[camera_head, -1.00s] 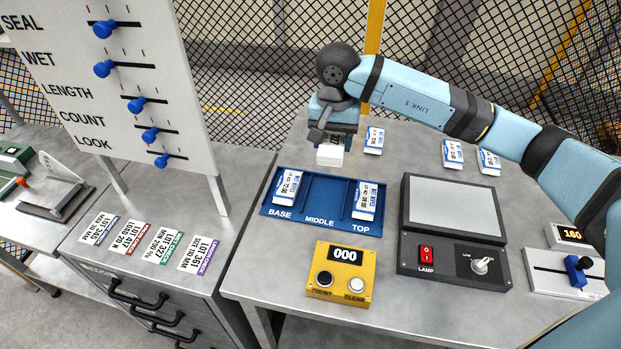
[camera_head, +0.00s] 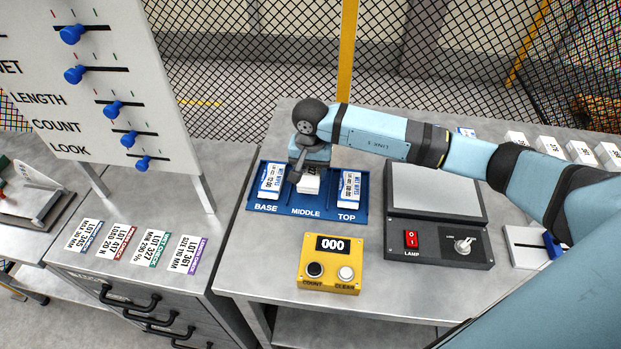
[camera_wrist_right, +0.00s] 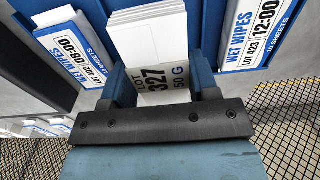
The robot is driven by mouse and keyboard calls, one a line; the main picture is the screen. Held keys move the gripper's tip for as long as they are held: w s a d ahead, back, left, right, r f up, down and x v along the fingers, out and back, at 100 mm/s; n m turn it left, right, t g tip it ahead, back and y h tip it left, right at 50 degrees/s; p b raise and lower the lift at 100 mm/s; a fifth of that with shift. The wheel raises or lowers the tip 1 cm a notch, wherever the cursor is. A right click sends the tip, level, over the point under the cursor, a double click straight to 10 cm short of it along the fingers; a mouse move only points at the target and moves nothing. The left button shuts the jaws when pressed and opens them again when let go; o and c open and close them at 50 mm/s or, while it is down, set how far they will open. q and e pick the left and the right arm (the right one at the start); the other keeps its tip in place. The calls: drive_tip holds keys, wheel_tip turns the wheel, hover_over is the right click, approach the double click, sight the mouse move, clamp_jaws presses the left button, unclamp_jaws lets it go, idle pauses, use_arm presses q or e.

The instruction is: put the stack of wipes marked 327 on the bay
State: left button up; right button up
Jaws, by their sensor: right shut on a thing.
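The stack of wipes marked 327 (camera_wrist_right: 150,45) is a white block of sheets with a printed label. My right gripper (camera_wrist_right: 160,84) is shut on it, one blue finger on each side. In the head view the stack (camera_head: 308,184) is at the MIDDLE bay of the blue tray (camera_head: 330,213), under my right gripper (camera_head: 311,168), which hides part of it. I cannot tell whether it touches the tray floor. One wipes pack (camera_head: 270,181) lies in the BASE bay and another (camera_head: 350,189) in the TOP bay. My left gripper is not in view.
A yellow counter box (camera_head: 331,263) reading 000 stands in front of the tray. A lamp panel (camera_head: 436,190) stands to its right. Several white packs (camera_head: 549,147) are at the back right. A slider board (camera_head: 100,80) and lot cards (camera_head: 133,244) are at the left.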

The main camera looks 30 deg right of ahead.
sight(310, 181)
wheel_tip(310, 181, down, 4)
drive_tip(key=shift+f+p, duration=0.1)
drive_tip(key=shift+p, duration=0.2)
drive_tip(key=shift+f+b, duration=0.15)
drive_tip(key=shift+b, duration=0.15)
drive_tip(key=o, duration=0.6)
drive_tip(key=shift+o, duration=0.2)
